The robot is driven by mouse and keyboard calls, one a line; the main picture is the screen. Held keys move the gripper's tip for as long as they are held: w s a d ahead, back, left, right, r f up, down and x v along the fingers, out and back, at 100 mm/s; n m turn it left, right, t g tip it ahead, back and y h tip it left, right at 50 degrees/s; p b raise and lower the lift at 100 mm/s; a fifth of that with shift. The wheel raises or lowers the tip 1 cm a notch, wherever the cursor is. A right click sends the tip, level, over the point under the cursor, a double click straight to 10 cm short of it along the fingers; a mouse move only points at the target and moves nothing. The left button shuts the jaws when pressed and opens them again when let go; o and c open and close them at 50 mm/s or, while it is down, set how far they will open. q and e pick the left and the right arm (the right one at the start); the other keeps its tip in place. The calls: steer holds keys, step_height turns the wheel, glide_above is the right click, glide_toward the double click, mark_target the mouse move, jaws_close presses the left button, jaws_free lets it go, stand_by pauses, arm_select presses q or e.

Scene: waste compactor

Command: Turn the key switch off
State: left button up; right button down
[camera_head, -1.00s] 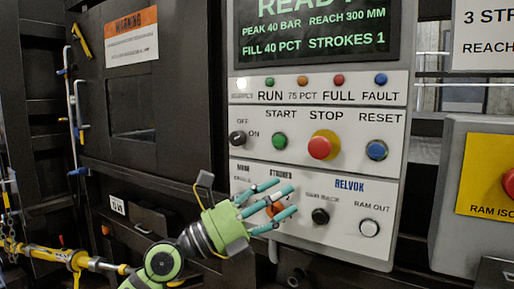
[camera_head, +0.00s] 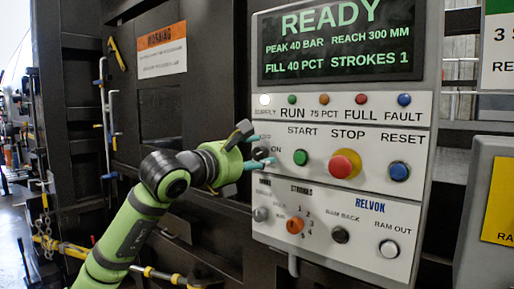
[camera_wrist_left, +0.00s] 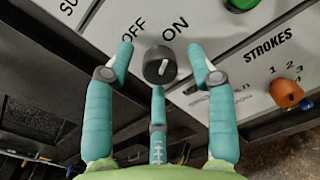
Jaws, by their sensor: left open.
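The key switch (camera_wrist_left: 160,66) is a dark round knob with a pale line on its face, below the OFF and ON labels. The line appears to lean slightly toward ON. In the head view the switch (camera_head: 261,154) is partly hidden by my left gripper (camera_head: 259,149), which reaches in from the left at the panel. In the left wrist view my left gripper (camera_wrist_left: 160,70) is open. Two teal fingers stand either side of the switch and a third lies below it, with visible gaps and no clear contact.
The green START button (camera_head: 301,157), red STOP button (camera_head: 345,164) and blue RESET button (camera_head: 399,171) sit right of the switch. Below are the orange STROKES knob (camera_head: 295,225) and other controls. The display (camera_head: 340,40) reads READY. Yellow-handled equipment (camera_head: 160,275) stands lower left.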

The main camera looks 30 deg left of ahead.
arm_select(q)
steer(key=shift+w, duration=0.4)
arm_select(e)
steer(key=shift+a+r, duration=0.2)
steer(key=shift+a, duration=0.1)
arm_select(q)
jaws_close()
arm_select(e)
steer(key=shift+a, duration=0.1)
